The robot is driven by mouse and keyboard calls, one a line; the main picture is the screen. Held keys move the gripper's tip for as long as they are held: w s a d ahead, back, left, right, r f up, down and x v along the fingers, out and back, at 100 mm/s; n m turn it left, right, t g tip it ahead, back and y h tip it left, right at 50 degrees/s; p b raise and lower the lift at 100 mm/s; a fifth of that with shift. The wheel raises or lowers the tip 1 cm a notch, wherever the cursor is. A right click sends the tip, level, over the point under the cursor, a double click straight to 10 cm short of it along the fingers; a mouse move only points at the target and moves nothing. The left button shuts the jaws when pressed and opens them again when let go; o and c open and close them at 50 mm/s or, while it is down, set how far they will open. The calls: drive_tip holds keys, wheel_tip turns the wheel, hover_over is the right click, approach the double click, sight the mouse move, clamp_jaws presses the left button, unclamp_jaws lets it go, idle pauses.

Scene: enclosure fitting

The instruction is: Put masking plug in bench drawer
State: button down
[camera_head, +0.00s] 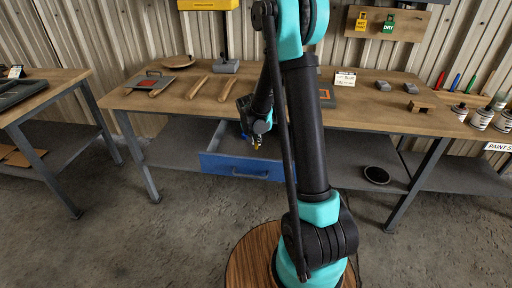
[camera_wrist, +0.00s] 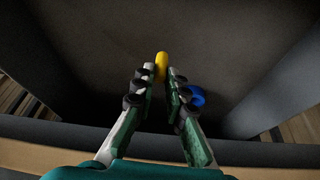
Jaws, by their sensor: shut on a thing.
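The masking plug appears as a small yellow piece (camera_wrist: 162,62) between my fingertips in the wrist view. A tiny yellow spot at the fingertips also shows in the head view. My gripper (camera_wrist: 161,76) is shut on it and points down over the open bench drawer. In the head view my gripper (camera_head: 256,141) is above the drawer's inside. The bench drawer (camera_head: 240,167) has a blue front with a handle and is pulled out under the middle bench. Its dark floor (camera_wrist: 110,40) fills most of the wrist view. The plug's height above that floor is hard to tell.
A blue curved piece (camera_wrist: 197,96) shows beside my right finger in the wrist view. The wooden bench top (camera_head: 180,102) stands close behind and above the drawer, with tools on it. A dark round dish (camera_head: 376,175) lies on the lower shelf at right.

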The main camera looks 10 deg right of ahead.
sight(256, 146)
drive_tip(key=shift+f, duration=1.8)
drive_tip(key=shift+f, duration=0.1)
drive_tip(key=c, duration=1.6)
unclamp_jaws()
drive_tip(key=shift+o, duration=0.2)
drive_tip(key=v, duration=1.2)
drive_tip(key=s+d+n+y, duration=0.1)
drive_tip(key=s+d+n, duration=0.1)
drive_tip(key=s, duration=1.1)
drive_tip(key=s+d+n+y, duration=0.1)
drive_tip(key=s+d+n, duration=0.2)
drive_tip(key=s, duration=1)
drive_tip(key=shift+s+d+f, duration=0.3)
drive_tip(key=shift+s+d, duration=0.05)
drive_tip(key=shift+d, duration=0.25)
